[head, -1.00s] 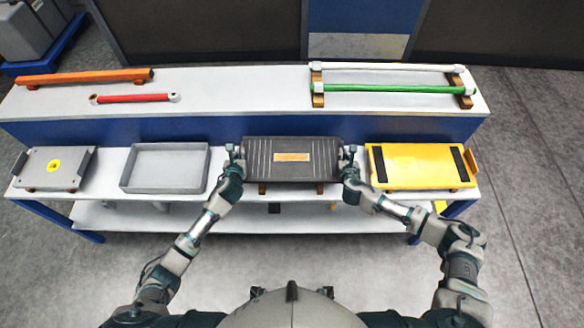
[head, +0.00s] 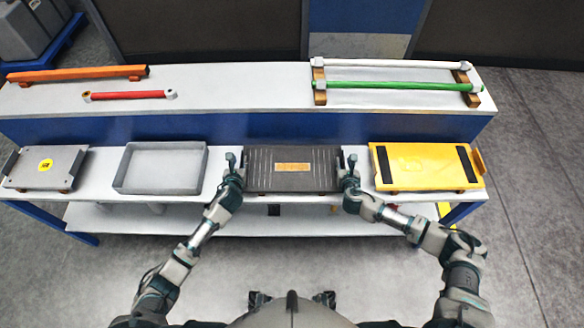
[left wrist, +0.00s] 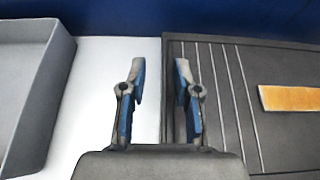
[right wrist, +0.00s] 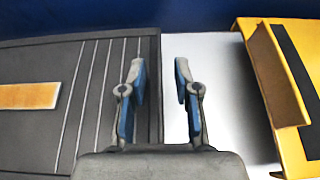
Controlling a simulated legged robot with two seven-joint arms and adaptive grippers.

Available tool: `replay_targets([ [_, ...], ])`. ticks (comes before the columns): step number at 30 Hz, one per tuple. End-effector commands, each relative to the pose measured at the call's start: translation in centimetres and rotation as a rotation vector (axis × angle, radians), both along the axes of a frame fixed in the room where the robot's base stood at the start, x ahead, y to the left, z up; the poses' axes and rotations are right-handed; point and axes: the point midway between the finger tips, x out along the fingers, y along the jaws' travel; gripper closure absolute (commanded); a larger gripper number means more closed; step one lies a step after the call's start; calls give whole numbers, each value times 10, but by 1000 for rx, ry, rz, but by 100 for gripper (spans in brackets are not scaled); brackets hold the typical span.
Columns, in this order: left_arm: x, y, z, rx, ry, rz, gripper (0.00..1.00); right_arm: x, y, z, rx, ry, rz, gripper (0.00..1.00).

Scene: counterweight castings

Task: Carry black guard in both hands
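The black guard (head: 318,171), a dark ribbed plate with an orange label, lies level at the middle of the lower white bench top. My left gripper (head: 236,163) is at its left end and my right gripper (head: 347,166) is at its right end. In the left wrist view the fingers (left wrist: 157,92) are apart, with the guard's left edge (left wrist: 215,90) showing between them. In the right wrist view the fingers (right wrist: 158,92) are also apart, with the guard's right edge (right wrist: 105,100) between them. Neither gripper visibly clamps the guard. Its underside is mostly hidden.
A grey tray (head: 118,170) stands left of the guard and a yellow plate (head: 383,171) right of it. A grey plate (head: 22,170) lies far left. The raised shelf behind holds orange (head: 75,74), red (head: 128,96), white and green (head: 400,86) bars.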

Motion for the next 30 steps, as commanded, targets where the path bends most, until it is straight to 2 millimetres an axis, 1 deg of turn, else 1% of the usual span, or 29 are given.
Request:
replay_targets([
  [5, -2, -1, 0, 0, 1, -2, 69, 0, 1, 0, 2, 0, 1, 69],
  [8, -10, -1, 3, 1, 1, -3, 69, 0, 1, 0, 2, 0, 2, 69],
  [11, -26, -1, 10, 1, 0, -4, 69, 0, 1, 0, 2, 0, 2, 69],
  [18, -75, -1, 33, 1, 0, -3, 69, 0, 1, 0, 3, 0, 3, 69],
  [21, -91, -1, 40, 2, 0, -3, 69, 0, 1, 0, 3, 0, 3, 69],
  [26, -105, -1, 47, 0, 1, -1, 69, 0, 2, 0, 3, 0, 4, 69],
  [30, -109, -1, 49, 0, 2, 0, 69, -9, 2, 3, 4, 1, 5, 69],
])
